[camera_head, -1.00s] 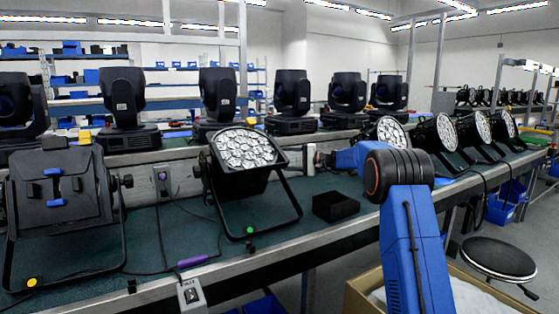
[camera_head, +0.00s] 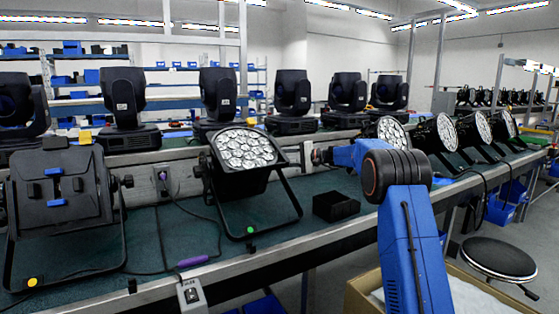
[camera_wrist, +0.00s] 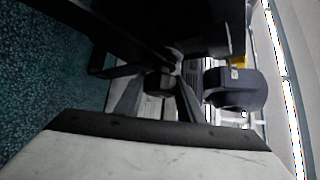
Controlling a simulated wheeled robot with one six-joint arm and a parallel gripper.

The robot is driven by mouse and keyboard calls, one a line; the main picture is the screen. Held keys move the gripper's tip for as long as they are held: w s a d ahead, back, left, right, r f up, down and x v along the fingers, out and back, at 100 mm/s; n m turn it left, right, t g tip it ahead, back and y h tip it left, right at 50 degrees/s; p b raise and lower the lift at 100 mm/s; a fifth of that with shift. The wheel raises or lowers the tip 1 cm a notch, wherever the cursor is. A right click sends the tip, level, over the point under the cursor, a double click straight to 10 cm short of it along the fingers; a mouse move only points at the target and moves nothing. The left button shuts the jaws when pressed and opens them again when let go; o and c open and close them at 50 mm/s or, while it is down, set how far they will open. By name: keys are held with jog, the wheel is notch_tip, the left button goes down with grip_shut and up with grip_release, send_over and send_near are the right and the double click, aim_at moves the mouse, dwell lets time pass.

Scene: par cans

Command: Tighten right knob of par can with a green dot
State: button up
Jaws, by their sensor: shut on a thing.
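The par can with a green dot (camera_head: 245,149) stands tilted on the bench in the middle of the head view, its lit lens face turned up. The green dot (camera_head: 250,230) is on the front bar of its black stand. My gripper (camera_head: 310,156) reaches its right side from the right. In the wrist view my gripper (camera_wrist: 158,90) has its two fingers on either side of the dark right knob (camera_wrist: 160,82) and is shut on it. In the head view the right knob is too small and dark to make out at the gripper.
Another par can (camera_head: 66,195) with a yellow dot (camera_head: 32,282) stands at left. A small black box (camera_head: 336,206) sits on the bench below my arm. Several moving heads stand on the shelf behind.

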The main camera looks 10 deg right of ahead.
jog(key=shift+m+g+h, duration=0.9)
jog(key=shift+g+h, duration=0.1)
jog(key=o, duration=1)
jog(key=shift+d, duration=0.1)
jog(key=shift+o, duration=0.2)
jog(key=shift+d, duration=0.1)
jog(key=v, duration=1.7)
jog(key=shift+s, duration=0.15)
